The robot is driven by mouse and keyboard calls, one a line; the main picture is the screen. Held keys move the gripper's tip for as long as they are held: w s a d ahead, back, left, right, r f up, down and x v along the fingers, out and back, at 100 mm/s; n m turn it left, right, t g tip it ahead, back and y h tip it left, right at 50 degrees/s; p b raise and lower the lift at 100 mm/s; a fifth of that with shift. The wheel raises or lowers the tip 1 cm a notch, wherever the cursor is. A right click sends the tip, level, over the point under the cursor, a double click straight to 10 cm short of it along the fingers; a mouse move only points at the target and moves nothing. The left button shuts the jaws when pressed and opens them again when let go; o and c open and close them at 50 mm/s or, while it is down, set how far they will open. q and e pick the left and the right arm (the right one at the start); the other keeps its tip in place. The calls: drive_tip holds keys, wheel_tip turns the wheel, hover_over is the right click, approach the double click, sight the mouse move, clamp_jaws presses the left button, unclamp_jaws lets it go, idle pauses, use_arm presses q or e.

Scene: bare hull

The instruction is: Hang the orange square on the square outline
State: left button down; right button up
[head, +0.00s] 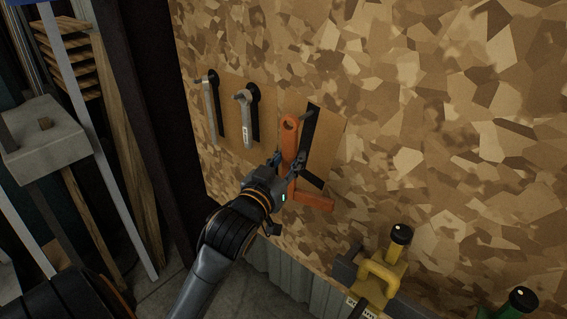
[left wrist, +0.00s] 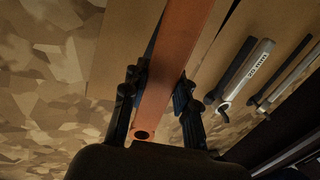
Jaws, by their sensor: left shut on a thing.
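The orange square (head: 289,135) is an L-shaped tool with a hole at its upper end and a short leg (head: 315,201) pointing right at the bottom. My left gripper (head: 287,161) is shut on its long leg, which is roughly upright in front of the board. In the left wrist view the orange leg (left wrist: 173,65) runs between the fingers (left wrist: 157,98), its hole near the palm. The black square outline (head: 309,130) shows on a tan panel just right of the orange square, partly covered by it. I cannot tell whether the tool touches the board. My right gripper is out of view.
Two grey wrenches (head: 208,108) (head: 246,120) hang left of the outline; they also show in the left wrist view (left wrist: 248,72). A yellow tool (head: 385,270) and a green one (head: 519,303) stand low at the right. The patterned board (head: 430,120) above is clear.

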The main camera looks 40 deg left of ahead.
sight(307, 146)
use_arm(q)
drive_tip(key=w, duration=0.4)
drive_tip(key=shift+d+f, duration=0.15)
drive_tip(key=shift+f, duration=0.1)
idle(0.3)
drive_tip(key=shift+w, duration=0.1)
idle(0.3)
drive_tip(key=c, duration=1)
unclamp_jaws()
drive_tip(key=shift+o, duration=0.2)
drive_tip(key=shift+w+f, duration=0.1)
